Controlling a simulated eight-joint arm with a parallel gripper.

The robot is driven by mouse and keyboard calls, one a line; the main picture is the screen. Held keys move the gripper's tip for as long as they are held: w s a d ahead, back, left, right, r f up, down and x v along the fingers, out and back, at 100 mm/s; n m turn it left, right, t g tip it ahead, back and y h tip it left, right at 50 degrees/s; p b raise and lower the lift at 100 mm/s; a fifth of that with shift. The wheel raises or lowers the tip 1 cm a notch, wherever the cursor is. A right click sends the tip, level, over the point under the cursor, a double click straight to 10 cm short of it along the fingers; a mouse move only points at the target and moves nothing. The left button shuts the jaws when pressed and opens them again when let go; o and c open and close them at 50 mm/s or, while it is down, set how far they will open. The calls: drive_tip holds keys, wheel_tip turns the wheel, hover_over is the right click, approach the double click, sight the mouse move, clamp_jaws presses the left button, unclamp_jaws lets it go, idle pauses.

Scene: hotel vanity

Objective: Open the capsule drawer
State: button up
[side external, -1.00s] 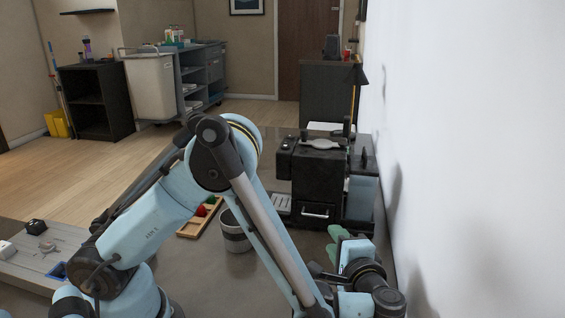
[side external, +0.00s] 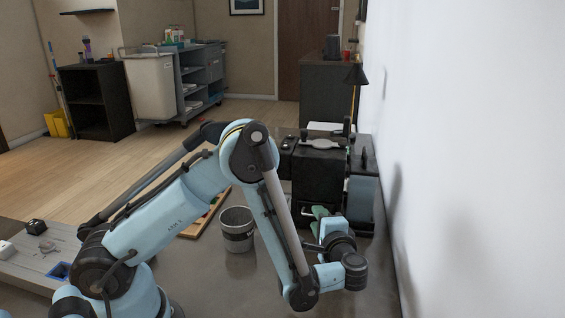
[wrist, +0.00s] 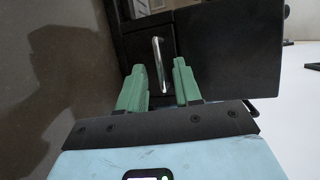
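The black coffee machine (side external: 318,172) stands at the back of the counter by the white wall. A silver bar handle (wrist: 158,65) sits on that front. My gripper (wrist: 164,75) has green fingers spread apart, one on each side of the handle in the wrist view, with gaps on both sides. Whether the fingertips reach the handle's depth is hard to tell. The drawer looks shut.
A grey cup or bin (side external: 237,230) stands on the counter left of my gripper. A wooden tray (side external: 200,222) lies behind my arm. The white wall (side external: 470,180) is close on the right.

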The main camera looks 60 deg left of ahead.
drive_tip(key=shift+w+a, duration=0.1)
drive_tip(key=shift+a, duration=0.15)
clamp_jaws()
idle(1.4)
